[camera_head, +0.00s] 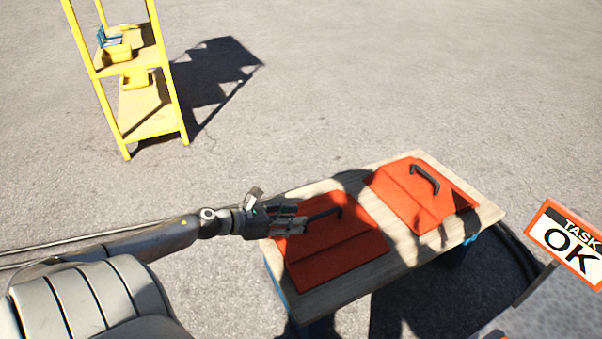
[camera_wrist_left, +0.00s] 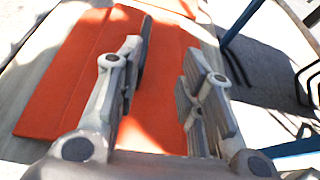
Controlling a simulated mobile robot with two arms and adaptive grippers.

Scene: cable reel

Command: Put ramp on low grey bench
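Two orange ramps with black handles lie on a wooden-topped table. The nearer left ramp (camera_head: 340,262) also fills much of the left wrist view (camera_wrist_left: 60,85); the other ramp (camera_head: 415,205) lies to its right. My left gripper (camera_head: 298,222) is over the left edge of the left ramp, close to its black handle (camera_head: 327,213). In the left wrist view its fingers (camera_wrist_left: 162,85) are spread apart over orange surface, with nothing seen between them. The handle cannot be made out there, so contact is unclear. My right gripper is not in view. No low grey bench is clearly recognisable.
The wooden table (camera_head: 395,262) has blue legs. A yellow shelf (camera_head: 150,115) with small yellow bins stands at the back left. A "TASK OK" sign (camera_head: 568,240) stands at the right, above a grey surface (camera_head: 530,315). Black cable lies on the ground. Open pavement surrounds everything.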

